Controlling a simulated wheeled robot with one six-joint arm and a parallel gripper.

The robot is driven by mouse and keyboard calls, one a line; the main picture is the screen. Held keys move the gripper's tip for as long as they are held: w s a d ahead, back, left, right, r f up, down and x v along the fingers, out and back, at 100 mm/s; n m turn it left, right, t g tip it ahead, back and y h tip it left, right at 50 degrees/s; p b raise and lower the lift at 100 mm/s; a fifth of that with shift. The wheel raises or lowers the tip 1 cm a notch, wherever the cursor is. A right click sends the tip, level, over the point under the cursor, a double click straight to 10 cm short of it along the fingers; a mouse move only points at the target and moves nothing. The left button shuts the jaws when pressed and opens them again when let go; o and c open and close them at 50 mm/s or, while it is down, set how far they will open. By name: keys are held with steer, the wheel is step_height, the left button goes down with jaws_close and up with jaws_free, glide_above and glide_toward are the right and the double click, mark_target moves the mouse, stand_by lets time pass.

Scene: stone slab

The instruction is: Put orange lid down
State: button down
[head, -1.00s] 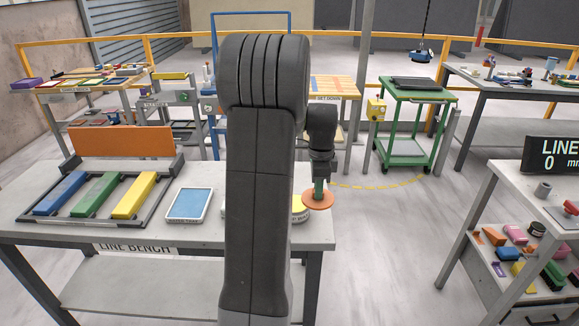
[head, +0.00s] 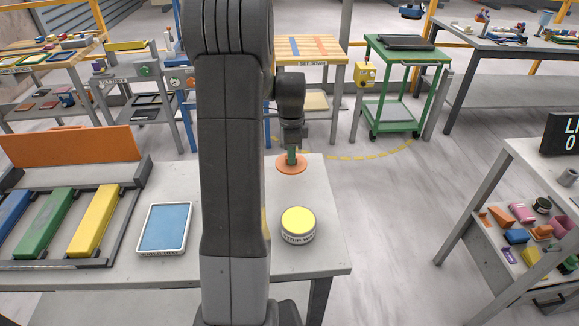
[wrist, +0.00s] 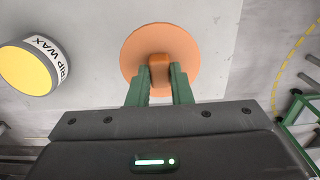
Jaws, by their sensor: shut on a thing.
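The orange lid (head: 292,165) is a round disc with a raised grip on top. It also shows in the wrist view (wrist: 185,45). My gripper (wrist: 159,75) is shut on the lid's grip, with one green finger on each side. In the head view my gripper (head: 291,156) points down near the back right part of the line bench (head: 180,190). The lid lies flat in the fingers, over or close to the bench top; I cannot tell whether it touches.
A blue-faced tray (head: 164,227) and a rack with blue, green and yellow bars (head: 95,222) are at left. The bench's right edge is close to the lid.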

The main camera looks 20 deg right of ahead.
steer(key=shift+f+p, duration=0.3)
steer(key=shift+f, duration=2.5)
steer(key=shift+f, duration=0.2)
steer(key=c, duration=1.3)
jaws_free()
steer(key=shift+r, duration=0.1)
step_height(320, 180, up, 12)
steer(key=shift+r+b, duration=0.15)
steer(key=shift+b, duration=0.3)
